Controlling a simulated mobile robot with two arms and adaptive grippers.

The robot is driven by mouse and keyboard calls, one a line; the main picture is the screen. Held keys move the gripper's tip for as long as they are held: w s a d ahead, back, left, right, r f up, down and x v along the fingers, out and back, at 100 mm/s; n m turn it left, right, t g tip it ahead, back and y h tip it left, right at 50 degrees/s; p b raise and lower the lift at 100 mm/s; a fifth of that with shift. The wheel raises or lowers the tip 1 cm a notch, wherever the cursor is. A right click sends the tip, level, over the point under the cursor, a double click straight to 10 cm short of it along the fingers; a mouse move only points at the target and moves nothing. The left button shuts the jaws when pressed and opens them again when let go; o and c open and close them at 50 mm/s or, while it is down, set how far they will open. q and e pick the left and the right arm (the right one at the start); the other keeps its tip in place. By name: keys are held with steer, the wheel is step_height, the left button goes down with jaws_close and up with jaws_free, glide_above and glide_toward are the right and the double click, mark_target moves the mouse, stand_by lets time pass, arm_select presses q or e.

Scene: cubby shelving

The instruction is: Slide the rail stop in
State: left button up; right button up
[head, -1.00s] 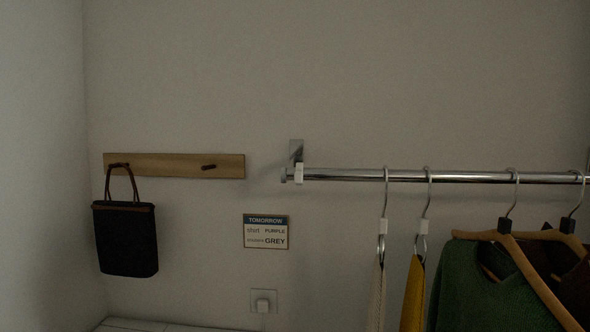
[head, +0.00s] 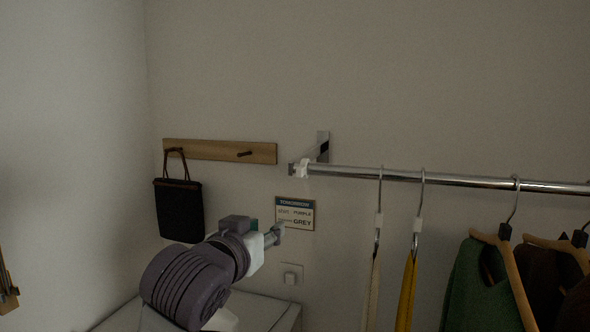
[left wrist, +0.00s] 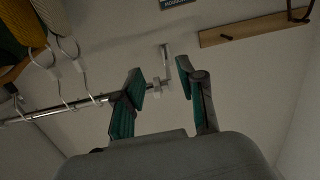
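The rail stop (head: 302,168) is a small white piece near the left end of the chrome rail (head: 450,180), close to the wall bracket (head: 323,146). My left gripper (head: 276,235) is below and left of the rail end in the head view, with nothing visible in it. In the left wrist view its two teal-padded fingers (left wrist: 162,78) stand apart. The rail (left wrist: 45,115) and its bracket (left wrist: 166,58) show beyond and between them, and the gripper touches neither. My right gripper is not in view.
Hangers with a yellow garment (head: 407,290) and a green garment (head: 462,285) hang right of the stop. A peg board (head: 220,151) with a black bag (head: 179,210) and a sign (head: 295,213) are on the wall. A pale surface (head: 265,308) lies below.

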arm_select(q)
steer(key=t, duration=0.1)
glide_toward(299, 171)
steer(key=s, duration=0.4)
steer(key=p+x, duration=0.2)
steer(key=x, duration=0.2)
steer(key=p+x, duration=0.2)
steer(key=x, duration=0.2)
steer(key=a+p+x, duration=0.1)
steer(key=p+x, duration=0.1)
steer(key=x, duration=0.2)
steer(key=shift+w+d+r, duration=0.1)
steer(key=shift+w+r, duration=0.05)
steer(key=shift+w, duration=0.3)
steer(key=shift+w+d+p, duration=0.1)
steer(key=shift+w+p, duration=0.2)
steer(key=shift+w, duration=0.25)
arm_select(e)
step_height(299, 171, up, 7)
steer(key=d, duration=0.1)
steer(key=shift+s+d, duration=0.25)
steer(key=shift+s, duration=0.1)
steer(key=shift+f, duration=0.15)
arm_select(q)
jaws_close()
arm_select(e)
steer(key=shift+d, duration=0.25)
